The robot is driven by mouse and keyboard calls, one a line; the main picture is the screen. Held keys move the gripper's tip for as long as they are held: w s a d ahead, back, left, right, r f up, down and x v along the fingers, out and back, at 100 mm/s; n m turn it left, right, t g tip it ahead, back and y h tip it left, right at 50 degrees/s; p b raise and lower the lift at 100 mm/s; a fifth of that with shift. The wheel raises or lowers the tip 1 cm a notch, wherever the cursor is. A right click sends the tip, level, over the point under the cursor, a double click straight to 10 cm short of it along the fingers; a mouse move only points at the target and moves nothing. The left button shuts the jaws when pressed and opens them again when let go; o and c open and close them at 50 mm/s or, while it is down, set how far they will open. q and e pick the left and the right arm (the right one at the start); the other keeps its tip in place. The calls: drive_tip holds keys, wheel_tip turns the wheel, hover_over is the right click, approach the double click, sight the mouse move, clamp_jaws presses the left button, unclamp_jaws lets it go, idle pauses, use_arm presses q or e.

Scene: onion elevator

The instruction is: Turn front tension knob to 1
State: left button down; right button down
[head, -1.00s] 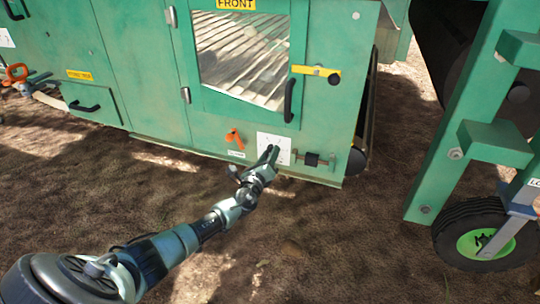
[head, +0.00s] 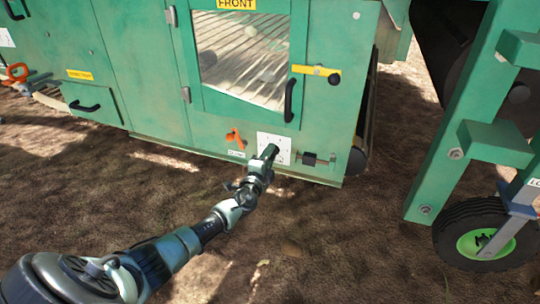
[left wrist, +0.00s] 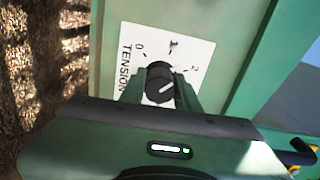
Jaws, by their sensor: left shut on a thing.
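The black tension knob (left wrist: 159,78) sits on a white dial plate (left wrist: 142,40) marked TENSION, with 0, 1 and 2 around it. In the left wrist view its white pointer line slants up and right, roughly toward the 2 and not at the 1. My left gripper (left wrist: 160,90) has one finger on each side of the knob and is shut on it. In the head view my left gripper (head: 271,152) reaches the white plate (head: 268,138) low on the green machine, and the knob is hidden behind it. My right gripper is not in view.
An orange handle (head: 235,137) is left of the plate, and a dark latch block (head: 311,159) is to its right. The door with a window and black handle (head: 290,100) is above. A wheel (head: 487,242) stands at right. Bare soil lies in front.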

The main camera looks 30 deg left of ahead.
use_arm(q)
drive_tip(key=n, duration=0.6)
drive_tip(key=shift+f, duration=0.15)
drive_tip(key=shift+n, duration=0.4)
drive_tip(key=c, duration=1)
unclamp_jaws()
drive_tip(key=shift+c, duration=0.2)
drive_tip(key=p+v, duration=0.3)
drive_tip(key=v, duration=0.5)
